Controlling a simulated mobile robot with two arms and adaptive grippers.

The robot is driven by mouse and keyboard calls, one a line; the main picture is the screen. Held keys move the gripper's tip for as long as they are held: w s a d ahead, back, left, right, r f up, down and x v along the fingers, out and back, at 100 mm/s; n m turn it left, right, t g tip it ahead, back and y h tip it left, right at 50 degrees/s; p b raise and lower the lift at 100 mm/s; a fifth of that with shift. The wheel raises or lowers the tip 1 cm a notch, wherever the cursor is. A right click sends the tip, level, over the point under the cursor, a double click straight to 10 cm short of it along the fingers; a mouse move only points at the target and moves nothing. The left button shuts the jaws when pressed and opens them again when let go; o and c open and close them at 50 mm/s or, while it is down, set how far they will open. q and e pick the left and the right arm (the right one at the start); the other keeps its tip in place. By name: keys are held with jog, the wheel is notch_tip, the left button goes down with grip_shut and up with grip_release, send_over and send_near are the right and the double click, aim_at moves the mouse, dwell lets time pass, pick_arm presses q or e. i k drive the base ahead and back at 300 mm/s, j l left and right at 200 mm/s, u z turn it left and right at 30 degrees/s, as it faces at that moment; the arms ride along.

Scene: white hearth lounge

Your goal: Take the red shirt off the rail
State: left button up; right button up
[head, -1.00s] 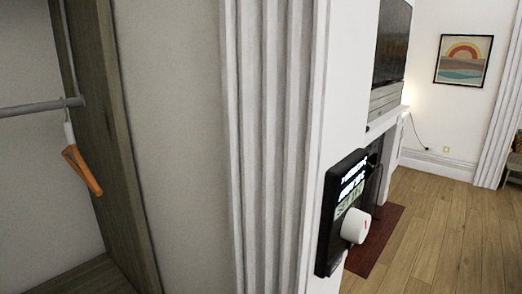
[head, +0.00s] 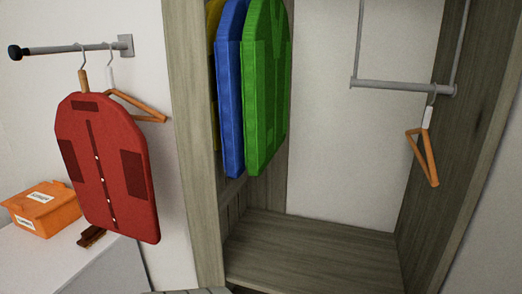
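The red shirt (head: 108,165) hangs from a short grey wall rail (head: 72,48) at the left of the head view. It is flat and stiff-looking, with a dark button strip and dark patches. Its hanger (head: 83,80) shows a wooden neck and a metal hook over the rail. An empty wooden hanger (head: 140,105) with a white neck hangs on the same rail, close behind and to the right of the shirt, partly hidden by it. Neither of my grippers is in view.
An open wardrobe (head: 197,150) stands right of the rail, with green (head: 266,90), blue (head: 230,90) and yellow garments inside. An empty hanger (head: 422,150) hangs on its inner rail (head: 400,86). An orange box (head: 42,208) and a brown brush-like object (head: 92,236) sit on a white surface (head: 60,268) below the shirt.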

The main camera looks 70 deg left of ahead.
aim_at(105, 154)
jog(key=u, duration=3.25)
